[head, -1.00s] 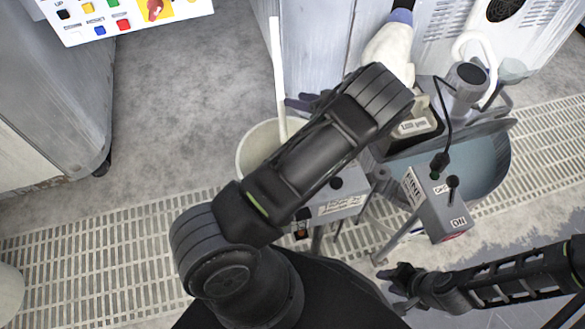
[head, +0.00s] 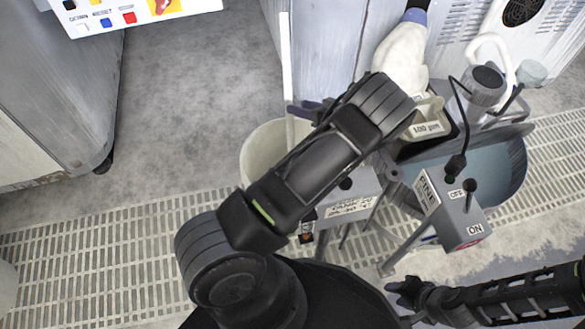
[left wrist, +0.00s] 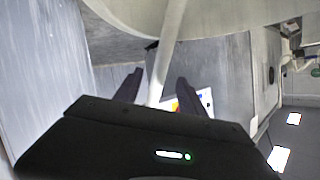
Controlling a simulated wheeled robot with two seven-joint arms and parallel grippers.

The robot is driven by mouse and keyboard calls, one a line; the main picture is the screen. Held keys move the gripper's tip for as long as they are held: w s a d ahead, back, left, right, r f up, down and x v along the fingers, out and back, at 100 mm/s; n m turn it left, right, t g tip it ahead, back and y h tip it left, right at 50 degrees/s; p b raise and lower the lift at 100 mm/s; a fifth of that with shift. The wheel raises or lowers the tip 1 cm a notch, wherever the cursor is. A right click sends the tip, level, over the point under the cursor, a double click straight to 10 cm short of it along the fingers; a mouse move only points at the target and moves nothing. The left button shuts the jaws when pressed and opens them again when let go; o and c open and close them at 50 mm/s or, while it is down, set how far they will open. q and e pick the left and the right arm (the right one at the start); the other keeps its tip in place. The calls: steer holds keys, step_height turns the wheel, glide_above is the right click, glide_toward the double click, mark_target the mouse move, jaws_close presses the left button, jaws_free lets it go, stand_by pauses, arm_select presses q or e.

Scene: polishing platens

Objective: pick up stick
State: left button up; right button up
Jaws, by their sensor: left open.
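A long white stick (head: 287,65) stands nearly upright in a pale round bucket (head: 250,160), its top rising well above the rim. My left gripper (head: 303,109) is by the stick, just above the bucket rim. In the left wrist view the open fingers (left wrist: 160,88) lie on either side of the stick (left wrist: 171,45) in the picture. I cannot tell whether they touch it. My right gripper (head: 402,286) is at the lower right, away from the stick, too small and dark to read.
A polishing machine with a blue-grey bowl (head: 495,172) and a switch box (head: 450,210) stands right of the bucket. A white bottle (head: 400,55) is behind it. Grey cabinets (head: 50,90) flank open floor at the left. A floor grating (head: 90,250) runs across.

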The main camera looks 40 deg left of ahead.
arm_select(q)
steer(key=shift+a, duration=0.2)
steer(key=x, duration=0.2)
steer(key=b+x, duration=0.1)
steer(key=x, duration=0.1)
steer(key=shift+s+f, duration=0.1)
steer(key=shift+f, duration=0.2)
steer(key=shift+a+f, duration=0.1)
steer(key=shift+a, duration=0.35)
steer(key=shift+c, duration=0.3)
jaws_close()
